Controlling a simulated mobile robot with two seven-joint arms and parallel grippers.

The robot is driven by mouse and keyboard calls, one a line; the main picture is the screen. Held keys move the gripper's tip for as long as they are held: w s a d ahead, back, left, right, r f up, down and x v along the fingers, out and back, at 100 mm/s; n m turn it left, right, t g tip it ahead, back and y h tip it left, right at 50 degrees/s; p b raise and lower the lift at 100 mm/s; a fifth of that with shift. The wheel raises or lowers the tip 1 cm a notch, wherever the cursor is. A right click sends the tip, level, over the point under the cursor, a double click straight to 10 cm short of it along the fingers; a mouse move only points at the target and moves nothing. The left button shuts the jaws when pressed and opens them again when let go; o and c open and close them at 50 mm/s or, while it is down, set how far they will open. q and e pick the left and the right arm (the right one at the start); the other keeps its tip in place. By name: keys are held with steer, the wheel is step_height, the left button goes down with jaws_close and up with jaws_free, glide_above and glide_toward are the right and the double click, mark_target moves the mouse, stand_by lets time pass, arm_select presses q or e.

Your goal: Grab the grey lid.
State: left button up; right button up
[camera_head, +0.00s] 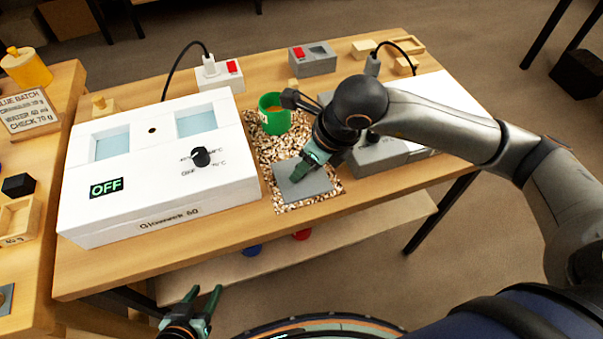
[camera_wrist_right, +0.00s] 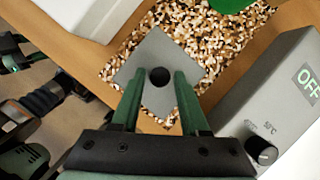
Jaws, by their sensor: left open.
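The grey lid (camera_head: 303,188) is a flat square plate on the speckled mat (camera_head: 330,195), at the mat's front end. In the right wrist view the lid (camera_wrist_right: 158,50) has a round black knob (camera_wrist_right: 160,77) at its middle. My right gripper (camera_head: 305,170) is over the lid, pointing down. In the wrist view its two green fingers (camera_wrist_right: 158,79) are apart, one on each side of the knob, with a gap showing at both sides. Its height above the lid is hard to judge. My left gripper (camera_head: 203,291) is open and empty at the bottom, in front of the table.
A white box (camera_head: 150,215) with an OFF display stands left of the mat. A green cup (camera_head: 273,120) stands at the mat's back. A grey device (camera_head: 378,157) with a knob stands close on the right. The table's front edge is just before the lid.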

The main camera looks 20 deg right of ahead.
jaws_close()
steer(key=shift+r, duration=0.15)
stand_by(0.4)
